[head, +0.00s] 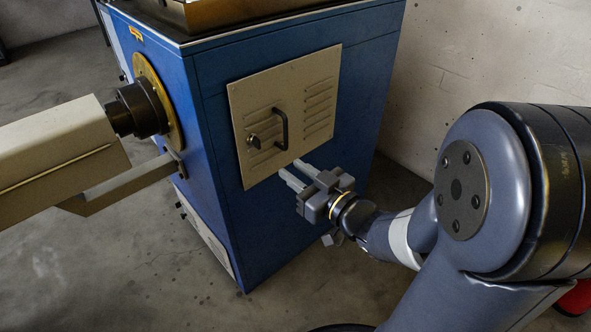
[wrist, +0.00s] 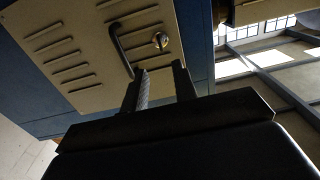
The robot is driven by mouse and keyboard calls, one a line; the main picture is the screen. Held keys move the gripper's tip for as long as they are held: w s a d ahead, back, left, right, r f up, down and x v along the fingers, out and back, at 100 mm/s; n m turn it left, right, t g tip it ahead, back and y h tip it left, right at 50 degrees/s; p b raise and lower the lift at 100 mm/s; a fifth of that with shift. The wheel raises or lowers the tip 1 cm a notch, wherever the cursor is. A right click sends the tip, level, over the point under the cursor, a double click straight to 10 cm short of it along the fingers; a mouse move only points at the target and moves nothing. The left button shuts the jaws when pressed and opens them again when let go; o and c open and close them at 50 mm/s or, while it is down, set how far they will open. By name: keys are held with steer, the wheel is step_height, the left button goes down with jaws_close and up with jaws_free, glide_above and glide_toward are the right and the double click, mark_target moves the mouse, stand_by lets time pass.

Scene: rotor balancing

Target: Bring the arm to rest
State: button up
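My gripper (head: 291,168) is in front of the blue machine cabinet (head: 222,90), just below the beige louvred panel (head: 300,84) on its side. Its two fingers point at the panel and stand apart with nothing between them. In the wrist view my gripper (wrist: 162,76) also shows a clear gap between its fingers. The panel's dark bar handle (head: 284,130) and a round lock (head: 253,141) are just beyond the fingertips. The handle (wrist: 121,50) is to the left of the fingers in the wrist view. I cannot tell whether a fingertip touches the panel.
A beige beam-like part (head: 55,150) meets a dark round hub (head: 138,110) on the cabinet's left face. A pale wall (head: 480,50) stands behind on the right. Bare concrete floor (head: 80,250) lies open at the left and front. A red object (head: 575,298) shows at the lower right.

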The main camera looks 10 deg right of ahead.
mark_target(260, 145)
steer(key=b+x, duration=0.2)
steer(key=x, duration=0.8)
steer(key=shift+a+f+b, duration=0.1)
steer(key=shift+b, duration=0.25)
steer(key=shift+w+a, duration=0.2)
steer(key=shift+w, duration=0.15)
steer(key=shift+s+d, duration=0.1)
steer(key=shift+s, duration=0.05)
